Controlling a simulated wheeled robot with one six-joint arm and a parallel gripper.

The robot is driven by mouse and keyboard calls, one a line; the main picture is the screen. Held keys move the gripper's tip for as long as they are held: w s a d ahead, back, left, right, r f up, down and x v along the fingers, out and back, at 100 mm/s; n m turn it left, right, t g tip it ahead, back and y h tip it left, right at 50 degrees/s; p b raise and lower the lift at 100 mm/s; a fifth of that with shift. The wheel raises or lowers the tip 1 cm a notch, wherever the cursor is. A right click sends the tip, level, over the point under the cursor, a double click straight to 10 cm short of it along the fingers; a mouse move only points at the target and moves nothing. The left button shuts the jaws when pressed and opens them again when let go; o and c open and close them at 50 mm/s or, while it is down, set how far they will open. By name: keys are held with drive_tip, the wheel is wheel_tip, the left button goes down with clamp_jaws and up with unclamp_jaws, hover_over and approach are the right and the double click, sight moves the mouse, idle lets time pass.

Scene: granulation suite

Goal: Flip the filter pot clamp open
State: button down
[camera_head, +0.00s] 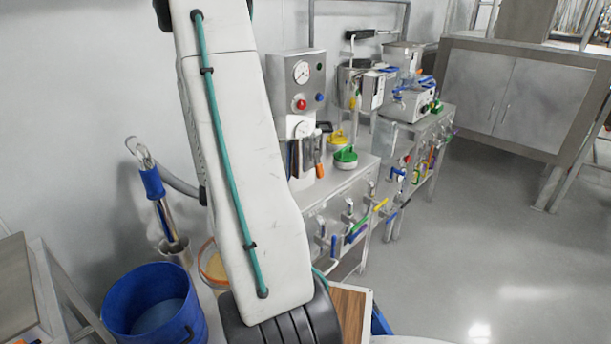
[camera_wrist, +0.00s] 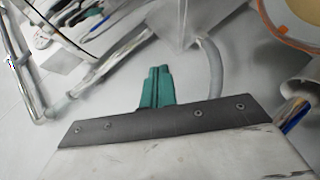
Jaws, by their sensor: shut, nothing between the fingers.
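My gripper (camera_wrist: 157,88) shows in the wrist view as two teal fingers, closed together with nothing between them. It is not visible in the head view, where my white arm fills the middle. I cannot make out the filter pot clamp for certain in either view. A steel pot-like unit (camera_head: 360,86) with a black handle above it stands on the bench at the back in the head view. Its small fittings are too small to tell apart. In the wrist view the fingers touch nothing that I can see.
A blue bucket (camera_head: 190,318) stands at the lower left. A round orange-rimmed container (camera_head: 207,262) is partly behind my arm; an orange rim (camera_wrist: 268,28) shows at the wrist view's upper right. A steel bench (camera_head: 335,190) carries gauges and tools. The floor (camera_head: 480,230) at right is clear.

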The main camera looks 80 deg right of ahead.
drive_tip(key=s+d+f+g+h, duration=0.1)
drive_tip(key=s+d+f+g, duration=0.1)
drive_tip(key=s, duration=0.3)
drive_tip(key=s+d+f+g+h, duration=0.2)
drive_tip(key=s+d, duration=0.1)
drive_tip(key=s, duration=0.2)
drive_tip(key=n+g+h, duration=0.1)
drive_tip(key=g, duration=0.2)
approach(318, 165)
drive_tip(key=f, duration=0.1)
drive_tip(key=w+f, duration=0.2)
drive_tip(key=f, duration=0.1)
drive_tip(key=shift+w+a, duration=0.25)
drive_tip(key=shift+a, duration=0.1)
drive_tip(key=shift+s+d, duration=0.2)
drive_tip(key=shift+s, duration=0.05)
drive_tip(key=x, duration=0.9)
drive_tip(key=shift+d+r, duration=0.1)
drive_tip(key=shift+d, duration=0.2)
drive_tip(key=shift+w, duration=0.1)
